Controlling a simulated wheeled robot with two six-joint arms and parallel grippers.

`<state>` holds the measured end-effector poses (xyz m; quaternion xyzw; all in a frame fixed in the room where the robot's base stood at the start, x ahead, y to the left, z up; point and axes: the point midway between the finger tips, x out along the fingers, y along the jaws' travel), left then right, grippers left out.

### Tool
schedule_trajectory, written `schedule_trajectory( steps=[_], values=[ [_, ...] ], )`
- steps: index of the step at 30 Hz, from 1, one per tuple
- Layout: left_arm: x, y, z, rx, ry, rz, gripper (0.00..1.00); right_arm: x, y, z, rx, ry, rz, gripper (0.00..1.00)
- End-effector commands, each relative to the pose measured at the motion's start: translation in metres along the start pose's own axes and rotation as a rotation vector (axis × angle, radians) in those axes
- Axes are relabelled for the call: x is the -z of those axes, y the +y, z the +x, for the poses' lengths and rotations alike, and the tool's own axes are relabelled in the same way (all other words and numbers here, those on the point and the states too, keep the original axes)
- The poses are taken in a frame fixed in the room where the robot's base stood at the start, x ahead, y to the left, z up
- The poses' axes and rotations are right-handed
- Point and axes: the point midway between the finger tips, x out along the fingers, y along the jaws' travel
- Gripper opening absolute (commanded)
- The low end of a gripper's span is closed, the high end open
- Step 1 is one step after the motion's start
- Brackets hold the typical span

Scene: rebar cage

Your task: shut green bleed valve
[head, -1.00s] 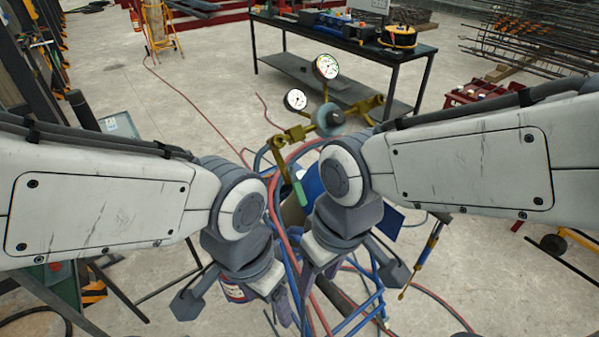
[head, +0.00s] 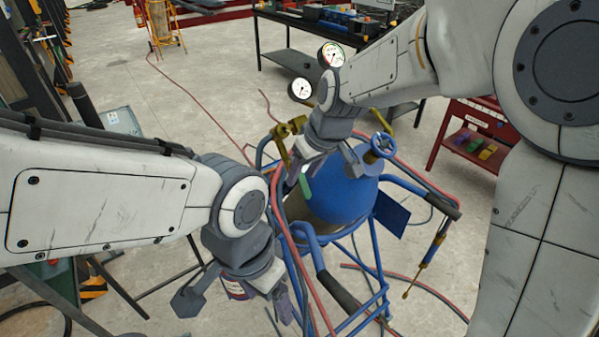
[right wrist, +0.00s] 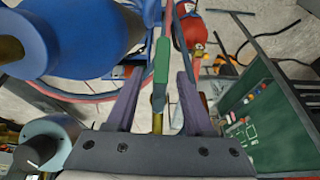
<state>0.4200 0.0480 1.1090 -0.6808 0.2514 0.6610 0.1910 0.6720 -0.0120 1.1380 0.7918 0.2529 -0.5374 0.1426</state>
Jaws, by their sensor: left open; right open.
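The green bleed valve handle (head: 306,187) hangs at the upper left of a blue-topped vessel (head: 350,190). In the right wrist view the green handle (right wrist: 161,62) points away from the gripper, with a brass stem below it. My right gripper (right wrist: 158,85) is open, its two purple fingers to either side of the handle and stem. Neither finger clearly touches them. In the head view the right gripper (head: 298,176) partly covers the brass pipework (head: 283,148). My left gripper (head: 282,302) is open and empty, low in front of the vessel's frame.
A blue tubular frame with dark grips (head: 338,292) surrounds the vessel. A blue handwheel (head: 383,146) stands on its top. Red and blue hoses run beside the handle. A red cart (head: 470,135) stands at right; open floor lies left.

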Motion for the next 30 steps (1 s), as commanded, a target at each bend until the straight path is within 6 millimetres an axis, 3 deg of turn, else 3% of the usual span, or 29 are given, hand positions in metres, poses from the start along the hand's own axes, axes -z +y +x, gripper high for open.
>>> schedule_trajectory(
  steps=[6,14,16,18,19,30],
  values=[
    [0.0,0.0,-0.002,0.0,0.0,0.0,0.76,0.0,-0.001,0.018,0.001,-0.001,-0.003,0.53],
    [0.0,0.0,-0.002,0.0,0.0,0.0,0.76,0.0,-0.001,0.02,0.0,0.0,-0.003,0.53],
    [0.0,0.0,-0.002,0.0,0.0,0.0,0.76,0.001,-0.001,0.02,0.0,0.0,-0.003,0.33],
    [0.0,0.0,-0.002,0.0,0.0,0.0,0.76,0.001,-0.001,0.02,0.0,0.0,-0.003,0.07],
    [0.0,0.0,-0.002,0.0,0.0,0.0,0.76,0.001,-0.002,0.02,0.0,0.0,-0.003,0.0],
    [0.0,0.0,-0.002,0.0,0.0,0.0,0.76,0.001,-0.002,0.019,0.001,0.001,-0.004,0.0]
  ],
)
